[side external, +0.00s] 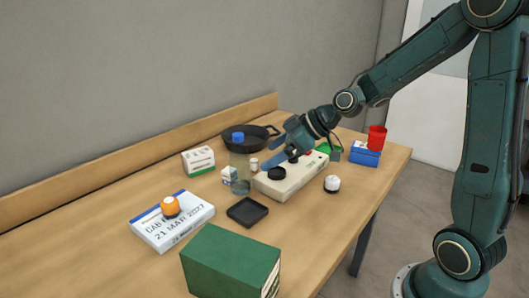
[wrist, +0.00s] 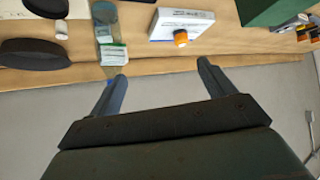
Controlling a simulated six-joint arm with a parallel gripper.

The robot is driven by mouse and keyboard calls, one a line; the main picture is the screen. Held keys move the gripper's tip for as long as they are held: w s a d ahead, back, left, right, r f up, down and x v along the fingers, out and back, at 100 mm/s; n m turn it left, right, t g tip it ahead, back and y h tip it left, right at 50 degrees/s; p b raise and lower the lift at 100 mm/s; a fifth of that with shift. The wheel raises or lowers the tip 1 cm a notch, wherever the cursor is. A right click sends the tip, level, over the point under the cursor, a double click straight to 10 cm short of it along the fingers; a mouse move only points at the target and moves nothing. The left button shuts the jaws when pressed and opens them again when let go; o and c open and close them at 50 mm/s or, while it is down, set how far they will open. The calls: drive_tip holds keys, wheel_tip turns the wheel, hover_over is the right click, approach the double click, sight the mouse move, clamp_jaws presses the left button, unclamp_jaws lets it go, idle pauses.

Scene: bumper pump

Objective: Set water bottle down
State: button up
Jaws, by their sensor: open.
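The water bottle (side external: 239,172) is clear with a blue cap. It stands upright on the wooden table, left of the long beige device in the side view. In the wrist view a clear bluish shape that looks like the bottle (wrist: 104,16) shows at the top left, beyond my left finger. My gripper (side external: 274,162) is to the right of the bottle, over the beige device, with its fingers pointing left. In the wrist view my gripper (wrist: 163,70) has its fingers wide apart with nothing between them. The fingers appear clear of the bottle.
The beige device (side external: 290,181) has a black round top part. A black pan (side external: 243,140) is behind it. A small black tray (side external: 247,211), a white box with an orange-capped item (side external: 171,207), and a green box (side external: 228,262) are nearer. A red cup (side external: 377,138) stands far right.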

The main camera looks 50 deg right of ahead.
sight(248, 156)
drive_tip(key=w+d+f+m+t, duration=0.1)
drive_tip(key=w+d+f+t, duration=0.3)
drive_tip(key=w+d+f, duration=0.4)
drive_tip(key=shift+w+a+f, duration=0.15)
drive_tip(key=shift+w+a, duration=0.25)
drive_tip(key=shift+w, duration=0.6)
drive_tip(key=shift+w+a+f, duration=0.1)
drive_tip(key=shift+w+a, duration=0.35)
drive_tip(key=shift+w, duration=0.6)
drive_tip(key=shift+w+a+f, duration=0.15)
drive_tip(key=shift+w+a, duration=0.25)
drive_tip(key=shift+w, duration=0.6)
drive_tip(key=shift+x, duration=2.6)
drive_tip(key=c, duration=1.6)
drive_tip(key=shift+o, duration=0.2)
